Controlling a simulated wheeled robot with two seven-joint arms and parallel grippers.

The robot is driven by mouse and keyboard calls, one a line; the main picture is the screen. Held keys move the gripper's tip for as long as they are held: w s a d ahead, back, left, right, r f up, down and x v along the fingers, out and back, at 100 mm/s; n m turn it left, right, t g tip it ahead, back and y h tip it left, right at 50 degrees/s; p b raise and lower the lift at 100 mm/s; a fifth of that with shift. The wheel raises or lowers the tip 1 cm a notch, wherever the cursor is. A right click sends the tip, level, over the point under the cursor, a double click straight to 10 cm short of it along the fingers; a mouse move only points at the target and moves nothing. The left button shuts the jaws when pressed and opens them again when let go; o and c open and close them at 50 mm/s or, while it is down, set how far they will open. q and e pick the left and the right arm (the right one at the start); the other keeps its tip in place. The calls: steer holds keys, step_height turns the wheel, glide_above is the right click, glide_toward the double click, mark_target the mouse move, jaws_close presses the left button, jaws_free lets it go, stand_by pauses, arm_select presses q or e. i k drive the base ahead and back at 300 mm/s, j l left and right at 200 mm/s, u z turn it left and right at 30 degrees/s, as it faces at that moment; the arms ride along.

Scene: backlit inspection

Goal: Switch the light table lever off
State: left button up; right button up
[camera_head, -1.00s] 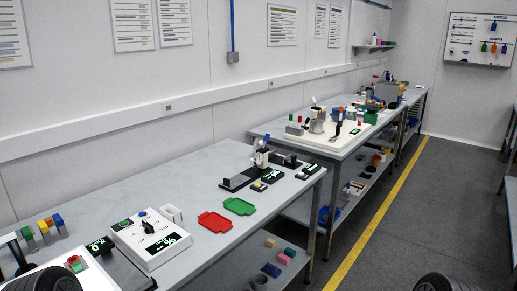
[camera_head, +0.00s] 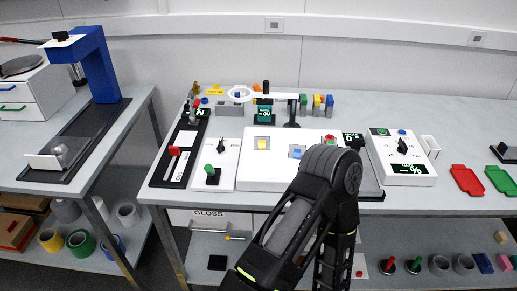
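The light table (camera_head: 262,178) is a broad white panel on the bench, with a yellow block and a blue block on it; one of my dark arm links covers its front right part. Left of it, a white plate (camera_head: 229,183) carries a black knob and a green-tipped lever (camera_head: 211,171). Further left, a red-handled lever (camera_head: 173,151) stands on a black-edged white plate. I cannot tell from the frame which lever belongs to the light table. Neither gripper's fingers show.
A ring lamp (camera_head: 240,93) on a stand is behind the panel. A white dial box (camera_head: 400,170), a red tray (camera_head: 467,180) and a green tray (camera_head: 501,180) lie to the right. A blue stand (camera_head: 103,68) is on a separate left table (camera_head: 121,128), across a gap.

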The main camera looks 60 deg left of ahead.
mark_target(209, 169)
steer(key=k+j, duration=0.15)
steer(key=j, duration=0.2)
steer(key=k+j, duration=0.15)
steer(key=j, duration=0.25)
steer(key=k+j+u, duration=0.1)
steer(key=j, duration=0.25)
steer(key=k+j, duration=0.15)
steer(key=j, duration=0.25)
steer(key=k+j, duration=0.15)
steer(key=j, duration=0.2)
steer(key=k+j, duration=0.15)
steer(key=j, duration=0.25)
steer(key=k+j+u, duration=0.1)
steer(key=j, duration=0.3)
steer(key=k+j, duration=0.15)
steer(key=j, duration=0.2)
